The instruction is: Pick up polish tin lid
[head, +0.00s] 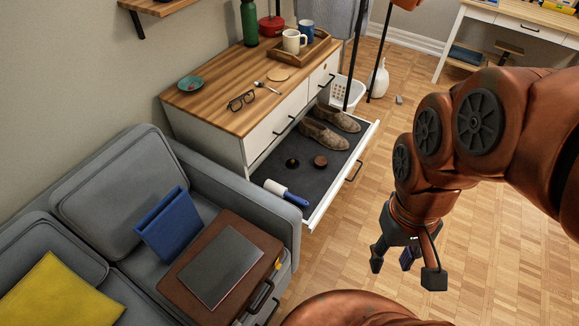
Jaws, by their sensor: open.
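An open drawer (268,173) with a dark lining holds two small round items. One is a small dark disc (292,163) with a lighter spot on it. The other is a brown round piece (321,161) just right of it. I cannot tell for sure which is the polish tin lid. My gripper (405,267) hangs over the wooden floor, right of and in front of the drawer. It points down, open and empty, well apart from both items.
Brown shoes (326,136) lie at the drawer's back, and a lint roller (285,192) near its front left. The dresser top (215,108) above carries glasses, a spoon and a tray with mugs. A grey sofa (95,195) stands left. Floor right of the drawer is clear.

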